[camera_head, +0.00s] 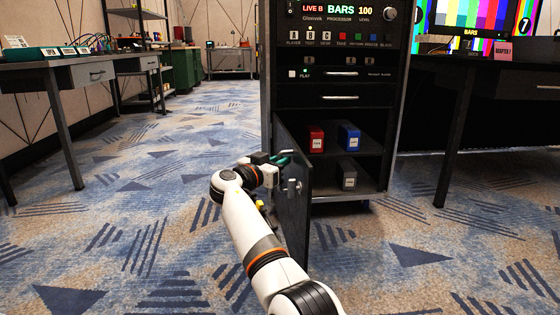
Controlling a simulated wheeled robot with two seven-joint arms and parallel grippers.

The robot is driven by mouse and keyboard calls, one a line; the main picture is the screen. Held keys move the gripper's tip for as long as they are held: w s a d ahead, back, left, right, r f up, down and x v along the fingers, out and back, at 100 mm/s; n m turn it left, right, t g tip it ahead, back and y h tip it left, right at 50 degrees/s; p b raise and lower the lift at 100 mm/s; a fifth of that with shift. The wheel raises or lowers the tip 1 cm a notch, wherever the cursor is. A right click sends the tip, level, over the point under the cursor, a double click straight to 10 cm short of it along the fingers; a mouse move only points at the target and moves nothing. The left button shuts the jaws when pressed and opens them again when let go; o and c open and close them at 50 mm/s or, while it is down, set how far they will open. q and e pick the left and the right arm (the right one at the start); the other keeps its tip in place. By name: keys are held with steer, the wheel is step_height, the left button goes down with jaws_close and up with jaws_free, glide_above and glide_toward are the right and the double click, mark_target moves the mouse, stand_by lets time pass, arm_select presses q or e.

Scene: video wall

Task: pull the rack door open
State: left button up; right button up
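The rack door (292,215) is a low dark panel on the left side of the black equipment rack (333,210). It stands swung out towards me, seen nearly edge-on, and the lower compartment is uncovered. A small light metal fitting (295,187) shows on the door. My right gripper (282,158), at the end of my white arm, is at the door's upper part on its left side. Its fingertips look dark and greenish. I cannot tell whether they touch the door or how far apart they are. My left gripper is out of view.
Red (316,140), blue (349,137) and grey (347,176) boxes sit on the rack's shelves. A desk with a drawer (88,76) stands at left, and another dark desk (462,100) at right. The patterned carpet (130,220) is clear left of the door.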

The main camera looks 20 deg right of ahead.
steer(key=p+v, duration=0.4)
steer(key=v, duration=0.3)
steer(key=shift+c, duration=0.6)
